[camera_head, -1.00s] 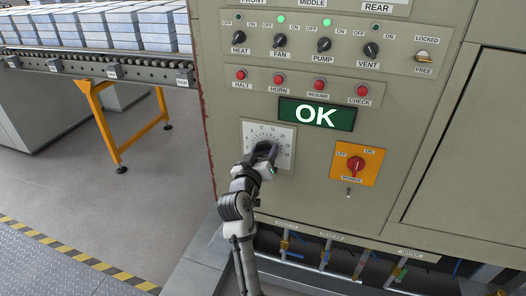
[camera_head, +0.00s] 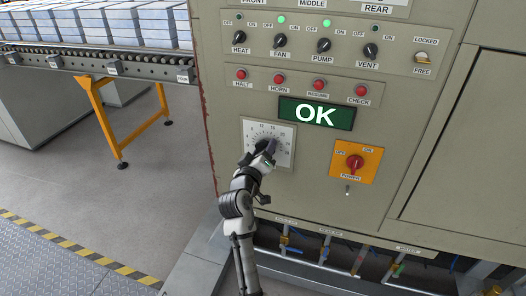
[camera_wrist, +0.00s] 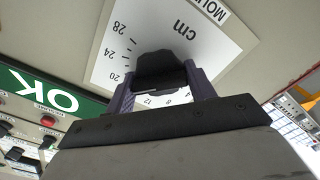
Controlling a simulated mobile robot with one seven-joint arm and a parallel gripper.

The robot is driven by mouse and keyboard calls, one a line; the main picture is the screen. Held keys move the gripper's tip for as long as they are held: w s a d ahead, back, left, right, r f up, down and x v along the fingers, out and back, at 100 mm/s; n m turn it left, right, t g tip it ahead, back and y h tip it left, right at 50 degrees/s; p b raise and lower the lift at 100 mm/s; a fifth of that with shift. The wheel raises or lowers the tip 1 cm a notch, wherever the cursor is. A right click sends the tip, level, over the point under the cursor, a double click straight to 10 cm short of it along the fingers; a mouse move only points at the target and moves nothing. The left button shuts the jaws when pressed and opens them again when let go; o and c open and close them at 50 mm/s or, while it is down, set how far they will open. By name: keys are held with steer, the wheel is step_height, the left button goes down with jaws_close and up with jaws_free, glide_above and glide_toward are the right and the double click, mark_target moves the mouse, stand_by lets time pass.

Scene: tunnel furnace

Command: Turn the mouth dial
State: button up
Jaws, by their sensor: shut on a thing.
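The mouth dial's white plate (camera_head: 284,157) is on the panel below the green display. It carries a scale ring. In the wrist view the plate (camera_wrist: 105,48) shows "cm", a cut-off label starting "MOU", and numbers such as 20, 24 and 28. The dark dial knob (camera_wrist: 160,68) sits between my gripper's two purple-grey fingers (camera_wrist: 161,88). My gripper (camera_head: 267,147) is shut on the knob. In the head view the gripper hides the knob and part of the scale. The knob's pointer and exact reading cannot be made out.
The green display (camera_head: 316,114) reads OK. An orange power switch plate (camera_head: 366,174) is to the right. Red buttons (camera_head: 278,88) and toggle knobs (camera_head: 281,41) are above. Pipes with valves (camera_head: 327,250) run below. A conveyor (camera_head: 95,65) with stacked boxes stands at the left.

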steer(key=o, duration=0.9)
steer(key=shift+o, duration=0.2)
steer(key=b+v, duration=0.3)
steer(key=v, duration=1)
steer(key=shift+s+b, duration=0.3)
steer(key=shift+s, duration=0.05)
steer(key=shift+a, duration=0.15)
